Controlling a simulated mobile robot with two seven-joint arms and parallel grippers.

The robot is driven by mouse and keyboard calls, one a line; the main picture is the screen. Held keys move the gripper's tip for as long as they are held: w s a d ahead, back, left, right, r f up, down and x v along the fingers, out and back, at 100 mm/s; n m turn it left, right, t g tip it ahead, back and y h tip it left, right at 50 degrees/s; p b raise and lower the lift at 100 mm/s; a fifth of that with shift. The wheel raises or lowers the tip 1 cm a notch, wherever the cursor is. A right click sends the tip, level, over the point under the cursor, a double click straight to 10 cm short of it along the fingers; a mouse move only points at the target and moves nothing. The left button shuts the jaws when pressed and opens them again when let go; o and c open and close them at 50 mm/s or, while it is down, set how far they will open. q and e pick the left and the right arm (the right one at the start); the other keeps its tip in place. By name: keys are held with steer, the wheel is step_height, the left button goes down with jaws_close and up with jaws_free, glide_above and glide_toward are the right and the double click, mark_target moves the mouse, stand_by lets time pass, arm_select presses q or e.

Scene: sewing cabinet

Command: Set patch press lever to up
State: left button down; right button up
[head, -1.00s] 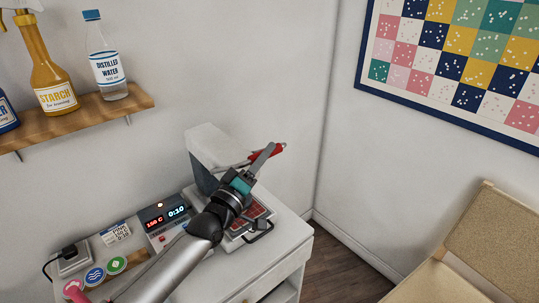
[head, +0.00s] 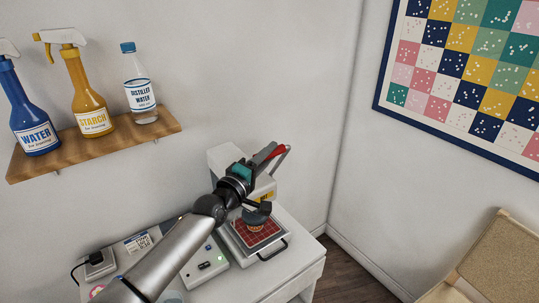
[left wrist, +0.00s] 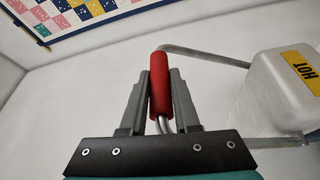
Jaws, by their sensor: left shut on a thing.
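The patch press (head: 264,188) stands on the white cabinet top, with a light grey head and a yellow HOT label. Its metal lever ends in a red handle (left wrist: 160,85). In the head view the red handle (head: 277,152) is up beside the press head, with the lever arm rising to it. My left gripper (left wrist: 160,92) is shut around the red handle, one finger on each side. In the head view my left gripper (head: 268,154) partly hides the press. Below the head, a round pressing part hangs over a red gridded plate (head: 248,236). My right gripper is not in view.
A control box (head: 206,265) sits left of the press. A wall shelf (head: 150,133) holds a blue water sprayer, a yellow starch sprayer and a distilled water bottle. A tan chair (head: 495,255) stands at lower right.

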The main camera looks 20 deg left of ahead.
arm_select(q)
steer(key=shift+a+r, duration=0.1)
steer(key=shift+r, duration=0.05)
steer(key=c, duration=0.7)
jaws_free()
steer(key=shift+o, duration=0.2)
steer(key=shift+s+a, duration=0.1)
steer(key=shift+s, duration=0.15)
steer(key=v, duration=1.4)
steer(key=shift+s+b, duration=0.35)
steer(key=shift+b, duration=0.05)
